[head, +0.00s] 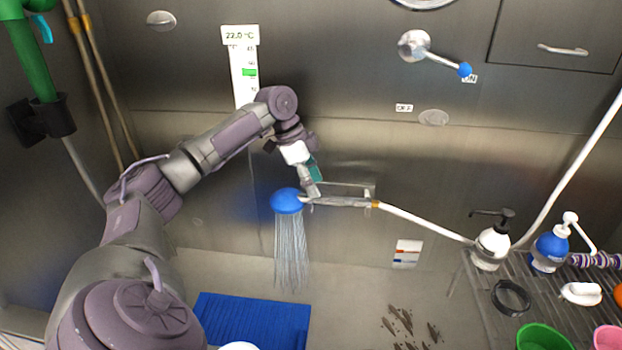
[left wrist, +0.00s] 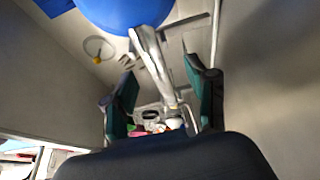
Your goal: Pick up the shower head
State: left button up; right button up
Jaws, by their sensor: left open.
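The shower head (head: 286,201) has a round blue head and a grey handle, with a white hose running off to the right. It lies by a metal wall bracket (head: 368,190), and water streams down from it. In the left wrist view the blue head (left wrist: 125,12) is at the top, and the handle runs down between my fingers. My left gripper (head: 312,186) is open at the handle near the blue head; its two green-padded fingers (left wrist: 162,78) stand on either side of the handle with gaps. My right gripper is not in view.
A lever (head: 414,45) with a blue knob points toward the ON label. A blue mat (head: 255,318) and brown debris (head: 402,322) lie on the tub floor. A rack at right holds a white pump bottle (head: 490,248), a blue pump bottle (head: 550,250) and a green bowl (head: 543,337).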

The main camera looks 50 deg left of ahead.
aim_at(323, 196)
pick_arm(q)
jog(key=d+f, duration=0.2)
jog(key=f, duration=0.1)
jog(key=shift+w+d+f+p, duration=0.1)
jog(key=shift+w+p, duration=0.2)
jog(key=shift+w, duration=0.1)
jog(key=shift+w+f, duration=0.15)
jog(key=shift+f, duration=0.3)
jog(key=shift+r, duration=0.1)
grip_shut()
